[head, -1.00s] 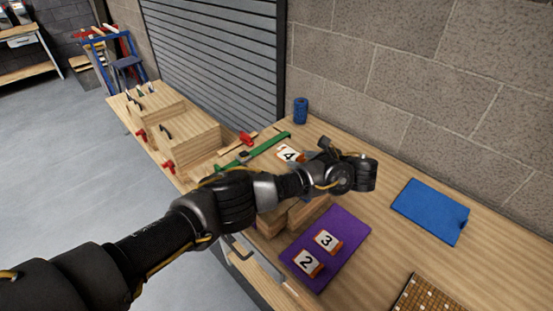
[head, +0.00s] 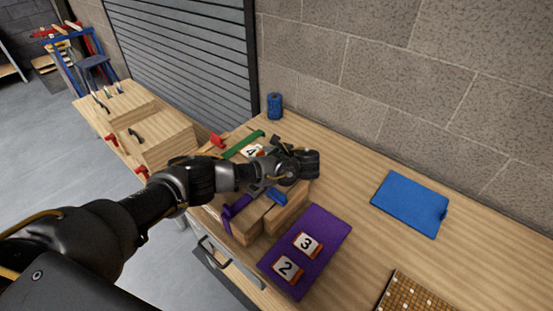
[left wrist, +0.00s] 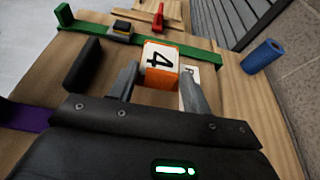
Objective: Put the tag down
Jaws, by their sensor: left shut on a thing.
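An orange-and-white tag with a black 4 (head: 251,151) is between the fingertips of my left gripper (head: 268,160). In the left wrist view the tag (left wrist: 160,60) shows its number side, and the gripper (left wrist: 158,88) is shut on it. The tag is over the wooden bench near a green bar clamp (left wrist: 180,44); I cannot tell whether it touches anything below. A purple mat (head: 325,225) holds tag 2 (head: 287,269) and tag 3 (head: 307,244), lying flat. My right gripper is not in view.
Wooden blocks (head: 283,217) with a purple clamp (head: 232,208) and a blue clamp part (head: 276,195) lie under my left arm. A blue roll (head: 274,105) stands by the wall. A blue sheet (head: 410,203) and a mosaic panel (head: 418,293) lie right; bench between is clear.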

